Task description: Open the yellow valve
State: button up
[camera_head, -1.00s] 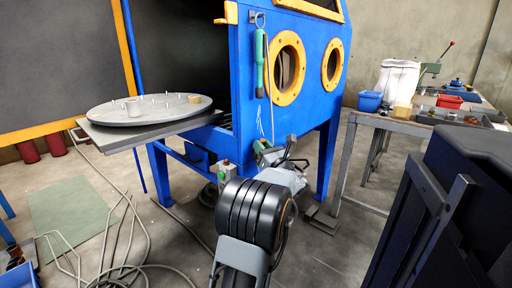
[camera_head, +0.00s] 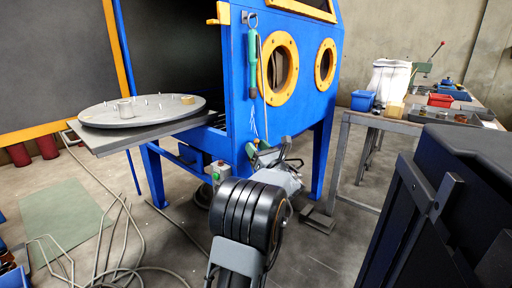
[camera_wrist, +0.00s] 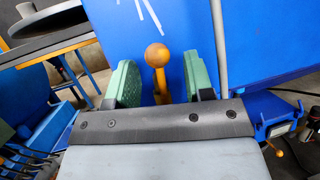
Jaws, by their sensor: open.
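The yellow valve handle (camera_wrist: 157,78), a short lever with a round ball end, stands upright in front of the blue cabinet in the wrist view. My gripper (camera_wrist: 160,80) is open, with one green finger pad on each side of the handle. A gap shows on both sides, wider on the right, and the handle's lower part is hidden behind the gripper's dark front edge.
The blue cabinet (camera_head: 300,108) has two round yellow-rimmed ports and a hanging green-handled tool (camera_head: 252,62). A grey round turntable (camera_head: 140,117) sits at its open left side. Hoses (camera_head: 135,240) lie on the floor at left. A workbench (camera_head: 385,122) stands at right.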

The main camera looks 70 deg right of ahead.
jog(key=p+v, duration=0.1)
jog(key=v, duration=1.2)
jog(key=shift+p, duration=0.4)
jog(key=shift+s, duration=0.1)
